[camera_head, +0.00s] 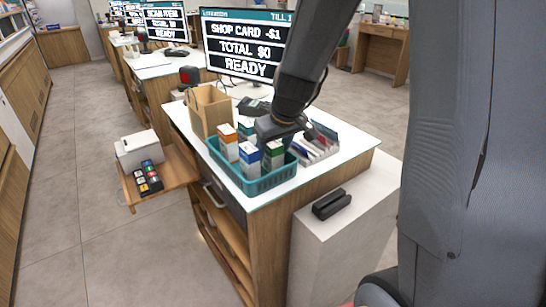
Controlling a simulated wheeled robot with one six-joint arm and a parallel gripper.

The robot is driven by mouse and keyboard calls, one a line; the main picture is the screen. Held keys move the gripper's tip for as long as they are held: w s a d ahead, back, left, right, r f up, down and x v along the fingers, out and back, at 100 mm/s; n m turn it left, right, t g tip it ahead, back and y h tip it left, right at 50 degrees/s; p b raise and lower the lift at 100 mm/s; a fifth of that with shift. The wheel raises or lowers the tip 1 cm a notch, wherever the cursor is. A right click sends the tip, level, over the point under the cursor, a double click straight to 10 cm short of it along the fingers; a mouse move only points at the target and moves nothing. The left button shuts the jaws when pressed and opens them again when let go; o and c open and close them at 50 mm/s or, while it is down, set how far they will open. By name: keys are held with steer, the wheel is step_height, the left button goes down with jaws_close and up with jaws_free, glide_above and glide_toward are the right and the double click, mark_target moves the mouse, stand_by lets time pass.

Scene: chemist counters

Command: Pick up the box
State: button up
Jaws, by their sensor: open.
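Several small upright boxes stand in a teal basket (262,187) on the counter. They include an orange and white box (228,143), a blue and white box (250,160), a green and white box (274,154) and a teal-topped box (246,127) behind. My gripper (284,132) is open and points down over the right rear part of the basket, just above and behind the green and white box. My gripper and arm hide part of the basket's back. I cannot tell whether a box stands between the fingers.
A brown paper bag (209,110) stands behind the basket on the left. A card rack (318,148) is close on the right, and a till screen (246,47) stands behind. A black card reader (331,204) sits on a lower ledge. A printer (138,149) is on a side shelf.

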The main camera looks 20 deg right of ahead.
steer(key=shift+w+f, duration=0.15)
steer(key=shift+f, duration=0.35)
steer(key=shift+c, duration=0.3)
steer(key=c, duration=1.1)
